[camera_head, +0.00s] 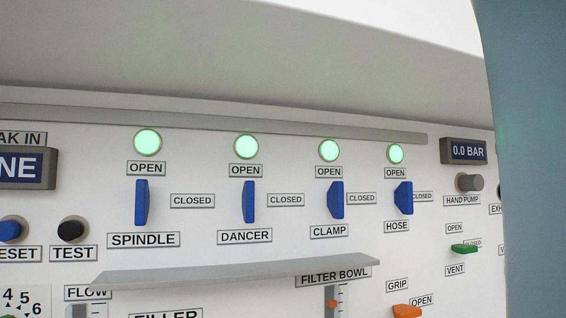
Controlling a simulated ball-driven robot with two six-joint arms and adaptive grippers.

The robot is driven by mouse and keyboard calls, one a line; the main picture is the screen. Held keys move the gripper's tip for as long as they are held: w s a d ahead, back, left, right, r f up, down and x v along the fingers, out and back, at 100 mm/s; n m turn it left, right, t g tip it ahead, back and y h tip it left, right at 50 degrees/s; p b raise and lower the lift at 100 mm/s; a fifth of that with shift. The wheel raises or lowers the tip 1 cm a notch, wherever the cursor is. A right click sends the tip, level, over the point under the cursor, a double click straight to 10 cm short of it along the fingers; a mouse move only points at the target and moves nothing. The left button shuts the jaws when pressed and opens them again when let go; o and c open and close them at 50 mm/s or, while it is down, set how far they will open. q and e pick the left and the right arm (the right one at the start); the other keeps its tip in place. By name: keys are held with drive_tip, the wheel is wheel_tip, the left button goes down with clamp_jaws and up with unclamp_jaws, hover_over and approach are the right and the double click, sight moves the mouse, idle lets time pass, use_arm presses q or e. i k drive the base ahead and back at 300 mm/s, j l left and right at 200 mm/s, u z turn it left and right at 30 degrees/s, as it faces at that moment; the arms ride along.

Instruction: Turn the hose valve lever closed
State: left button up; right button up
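The hose valve lever (404,198) is a blue handle on the white panel, above the HOSE label (397,226). It stands upright, under its OPEN label (395,173). Its CLOSED label (424,197) is to its right, and the lever partly covers that label's left end. The round lamp (396,154) above it glows green. Neither of my grippers shows in this view.
Similar upright blue levers for SPINDLE (141,203), DANCER (248,202) and CLAMP (336,200) stand to the left, their lamps green. A gauge (467,151) reads 0.0 BAR. Below are a green VENT lever (464,248), an orange GRIP lever (406,311) and a projecting grey ledge (230,272).

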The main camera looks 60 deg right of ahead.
sight(404, 193)
drive_tip(key=z, duration=2.5)
